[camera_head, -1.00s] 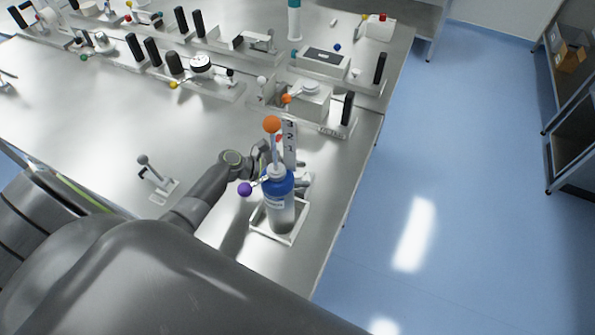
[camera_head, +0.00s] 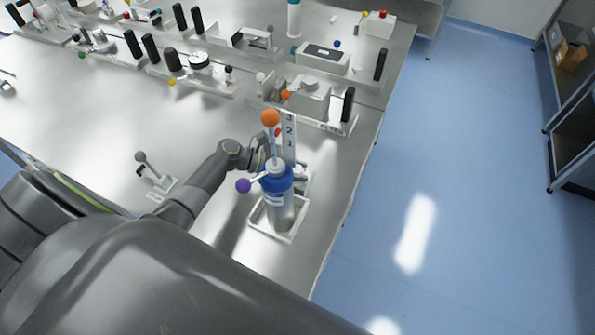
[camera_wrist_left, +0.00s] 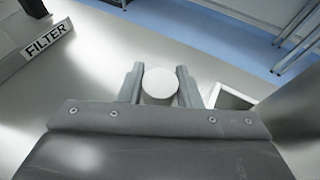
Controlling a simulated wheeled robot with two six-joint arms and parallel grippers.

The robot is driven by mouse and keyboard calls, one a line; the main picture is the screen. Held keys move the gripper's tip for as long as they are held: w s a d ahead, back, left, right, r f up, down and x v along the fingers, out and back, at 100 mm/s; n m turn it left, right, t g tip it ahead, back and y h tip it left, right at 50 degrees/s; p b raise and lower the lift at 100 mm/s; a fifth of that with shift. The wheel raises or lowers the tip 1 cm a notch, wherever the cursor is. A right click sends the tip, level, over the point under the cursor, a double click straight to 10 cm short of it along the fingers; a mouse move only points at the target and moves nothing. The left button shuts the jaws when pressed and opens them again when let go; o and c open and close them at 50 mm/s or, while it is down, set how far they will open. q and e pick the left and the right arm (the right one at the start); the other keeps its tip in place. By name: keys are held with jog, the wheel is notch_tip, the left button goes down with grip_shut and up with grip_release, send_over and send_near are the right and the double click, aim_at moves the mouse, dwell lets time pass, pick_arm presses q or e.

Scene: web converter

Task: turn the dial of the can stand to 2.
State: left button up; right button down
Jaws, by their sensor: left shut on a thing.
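The can stand is a blue and grey can (camera_head: 279,202) upright in a white square tray (camera_head: 290,237). An orange ball (camera_head: 271,118) stands on a rod above it, and a purple ball (camera_head: 243,186) sticks out to the left. Behind the can is an upright number plate (camera_head: 289,138) with a red mark beside it; the exact setting is too small to tell. My left gripper (camera_head: 262,158) is behind and left of the can's top, partly hidden. In the left wrist view its fingers (camera_wrist_left: 158,88) are shut on a pale round knob (camera_wrist_left: 159,82).
A small lever stand (camera_head: 158,178) is left of my arm. Several devices with black handles line the table's back, among them a white box (camera_head: 310,97) with an orange ball. A FILTER label (camera_wrist_left: 47,40) shows in the left wrist view. The table's right edge is close.

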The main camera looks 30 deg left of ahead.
pick_arm(q)
jog(key=m+g+b, duration=0.2)
jog(key=m+g+h+b, duration=0.1)
jog(key=m+g+b, duration=0.2)
jog(key=shift+f+g+h, duration=0.2)
jog(key=shift+g+h, duration=0.1)
jog(key=shift+r+m+g+b, duration=0.1)
jog(key=shift+m+g+b, duration=0.45)
jog(key=shift+m+g, duration=0.5)
jog(key=shift+r+m+g, duration=0.2)
jog(key=shift+m+g, duration=0.55)
jog(key=shift+g, duration=0.3)
jog(key=shift+m+g+p, duration=0.35)
jog(key=shift+m+g, duration=0.25)
jog(key=shift+m+g+y, duration=0.3)
jog(key=shift+y, duration=0.2)
jog(key=o, duration=1)
jog(key=shift+f, duration=0.1)
jog(key=shift+c, duration=0.2)
jog(key=shift+p, duration=0.3)
